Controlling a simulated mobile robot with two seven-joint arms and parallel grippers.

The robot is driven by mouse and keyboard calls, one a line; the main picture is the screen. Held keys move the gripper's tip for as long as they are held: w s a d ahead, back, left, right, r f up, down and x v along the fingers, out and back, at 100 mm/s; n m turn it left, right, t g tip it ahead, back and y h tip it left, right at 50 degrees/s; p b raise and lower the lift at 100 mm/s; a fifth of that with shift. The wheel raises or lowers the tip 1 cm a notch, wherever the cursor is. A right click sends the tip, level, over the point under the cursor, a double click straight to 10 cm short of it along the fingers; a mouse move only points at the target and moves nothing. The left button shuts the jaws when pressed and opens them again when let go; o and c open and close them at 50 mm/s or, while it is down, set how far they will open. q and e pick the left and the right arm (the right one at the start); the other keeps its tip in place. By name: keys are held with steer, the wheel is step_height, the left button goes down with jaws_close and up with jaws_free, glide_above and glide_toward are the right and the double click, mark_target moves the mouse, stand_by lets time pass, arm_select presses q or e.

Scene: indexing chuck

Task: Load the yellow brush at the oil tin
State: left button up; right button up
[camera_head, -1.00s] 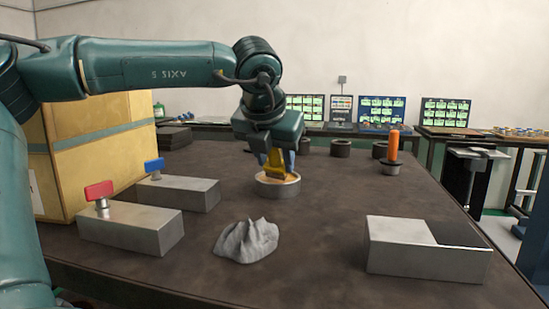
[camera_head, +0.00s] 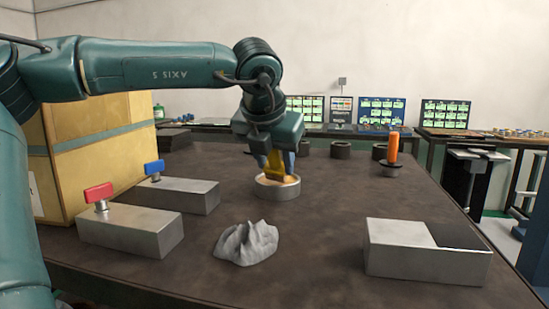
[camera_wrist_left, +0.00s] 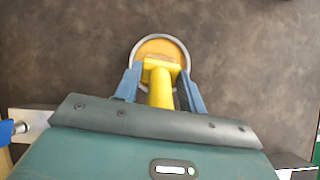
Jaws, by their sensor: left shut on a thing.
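The oil tin (camera_head: 278,191) is a low, round, grey metal tin with amber oil in it, standing on the dark table. In the left wrist view the oil tin's rim (camera_wrist_left: 138,46) shows as a ring around orange oil. My left gripper (camera_head: 275,162) is shut on the yellow brush (camera_head: 274,166) right over the tin. The yellow brush (camera_wrist_left: 160,84) sits between the two blue fingers in the left wrist view, its head over the oil inside the rim. Whether the bristles touch the oil is hard to tell. My right gripper is not in view.
A grey crumpled rag (camera_head: 247,243) lies in front of the tin. Metal blocks with a red key (camera_head: 98,192) and a blue key (camera_head: 154,167) stand left. A stepped metal block (camera_head: 420,255) is at right. An orange-handled tool (camera_head: 393,150) stands behind. A large yellow box (camera_head: 100,140) is at left.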

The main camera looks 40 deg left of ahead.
arm_select(q)
steer(key=shift+r+p, duration=2.1)
steer(key=shift+r, duration=1.35)
steer(key=shift+f, duration=0.1)
